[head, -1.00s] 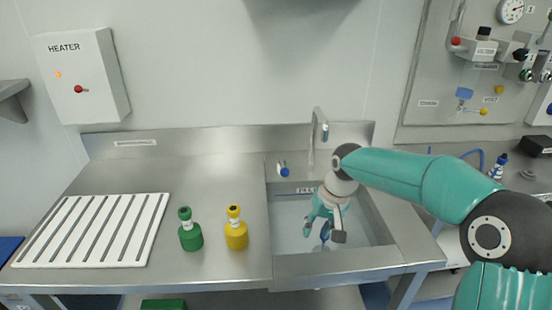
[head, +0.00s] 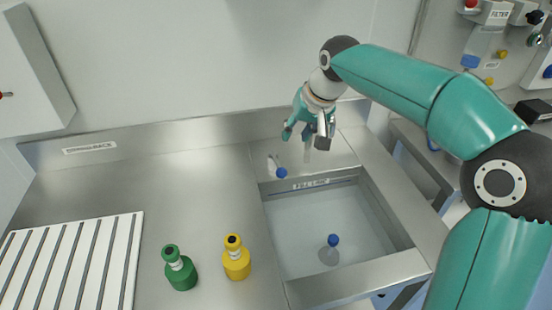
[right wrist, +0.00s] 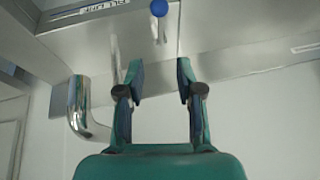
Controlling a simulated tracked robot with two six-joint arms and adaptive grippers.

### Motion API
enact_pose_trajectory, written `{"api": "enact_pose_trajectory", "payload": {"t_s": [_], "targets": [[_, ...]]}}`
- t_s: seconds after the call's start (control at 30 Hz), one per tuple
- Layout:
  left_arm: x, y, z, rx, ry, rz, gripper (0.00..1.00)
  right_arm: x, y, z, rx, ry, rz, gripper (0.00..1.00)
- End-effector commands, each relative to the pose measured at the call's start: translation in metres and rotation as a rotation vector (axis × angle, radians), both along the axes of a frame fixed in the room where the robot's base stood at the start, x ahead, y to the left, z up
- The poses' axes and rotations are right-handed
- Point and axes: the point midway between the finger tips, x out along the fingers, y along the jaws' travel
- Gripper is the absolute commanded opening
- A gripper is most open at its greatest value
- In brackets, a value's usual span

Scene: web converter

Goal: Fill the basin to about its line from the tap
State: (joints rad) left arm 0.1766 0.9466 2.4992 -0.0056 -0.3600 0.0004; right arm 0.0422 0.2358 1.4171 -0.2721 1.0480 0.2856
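The basin (head: 400,264) is sunk in the steel counter, with a line label (head: 312,183) on its back wall. Its inside looks pale grey; I cannot tell the water level. A blue knob (head: 281,173) sits left of the spout and at the top of the wrist view (right wrist: 158,8). My right gripper (head: 297,133) is open and empty beside the spout. My left gripper is out of view.
A green bottle (head: 180,270) and a yellow bottle (head: 236,260) stand left of the basin. A white slotted rack (head: 75,262) lies farther left. The counter behind them is clear. A wall box (head: 30,75) hangs at upper left.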

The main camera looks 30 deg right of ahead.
Motion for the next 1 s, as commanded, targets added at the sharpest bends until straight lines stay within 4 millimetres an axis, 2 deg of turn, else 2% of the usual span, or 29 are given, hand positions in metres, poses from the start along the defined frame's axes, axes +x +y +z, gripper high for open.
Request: {"api": "enact_pose_trajectory", "payload": {"t_s": [0.6, 0.8, 1.0], "targets": [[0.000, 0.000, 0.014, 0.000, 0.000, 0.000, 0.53, 0.051, 0.008, -0.111, 0.001, 0.007, 0.001, 0.36], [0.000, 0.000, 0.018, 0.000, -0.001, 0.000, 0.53, 0.062, 0.009, -0.135, 0.001, 0.004, -0.001, 0.36], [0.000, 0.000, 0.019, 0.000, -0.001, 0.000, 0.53, 0.065, 0.010, -0.143, 0.000, 0.002, -0.001, 0.36]]}}
